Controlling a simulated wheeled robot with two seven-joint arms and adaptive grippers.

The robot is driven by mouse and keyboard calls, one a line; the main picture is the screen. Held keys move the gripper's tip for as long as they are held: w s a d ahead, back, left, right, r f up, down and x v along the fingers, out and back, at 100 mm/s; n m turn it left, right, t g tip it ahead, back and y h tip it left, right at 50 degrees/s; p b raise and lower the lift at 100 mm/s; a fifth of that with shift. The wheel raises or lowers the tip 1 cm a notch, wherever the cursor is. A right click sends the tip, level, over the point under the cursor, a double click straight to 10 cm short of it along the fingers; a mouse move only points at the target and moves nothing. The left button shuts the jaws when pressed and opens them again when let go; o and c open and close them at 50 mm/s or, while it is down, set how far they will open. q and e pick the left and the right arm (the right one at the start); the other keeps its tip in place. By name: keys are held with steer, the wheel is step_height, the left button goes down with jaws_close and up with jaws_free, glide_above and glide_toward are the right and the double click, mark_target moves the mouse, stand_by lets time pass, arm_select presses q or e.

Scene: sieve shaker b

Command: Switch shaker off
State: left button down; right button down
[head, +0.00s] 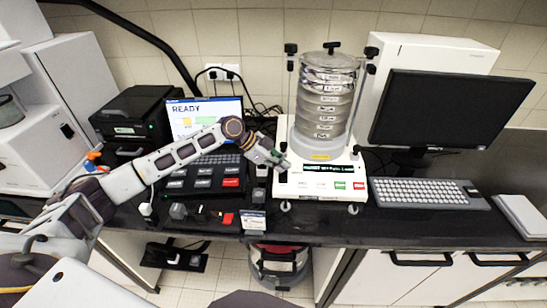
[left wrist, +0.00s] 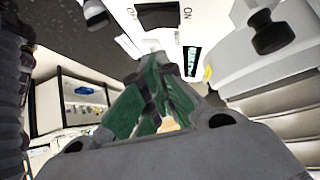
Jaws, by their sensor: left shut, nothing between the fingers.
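The sieve shaker (head: 297,190) is a white base carrying a stack of round sieves (head: 324,105) clamped between two posts. Its front has a dark display strip and small green and red buttons. My left gripper (head: 283,163) is shut and empty at the shaker's left side, close to the base; contact cannot be told. In the left wrist view the green-padded fingers (left wrist: 160,62) point at the white housing, where a black rocker switch (left wrist: 158,15) sits beside "ON" lettering, just beyond the fingertips. The switch is hidden in the head view. My right gripper is not in view.
A monitor (head: 450,108) and keyboard (head: 424,193) stand right of the shaker. A screen reading "READY" (head: 204,115), a black printer (head: 136,115) and a dark button panel (head: 203,178) are on the left. A small label card (head: 253,221) stands near the front edge.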

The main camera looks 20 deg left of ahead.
mark_target(281, 179)
arm_select(q)
step_height(281, 179, down, 3)
steer(key=shift+w+r+p, duration=0.1)
steer(key=shift+w+p, duration=0.05)
steer(key=shift+p, duration=0.25)
steer(key=shift+f, duration=0.6)
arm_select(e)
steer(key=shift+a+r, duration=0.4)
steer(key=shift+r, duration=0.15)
arm_select(q)
steer(key=shift+w, duration=0.1)
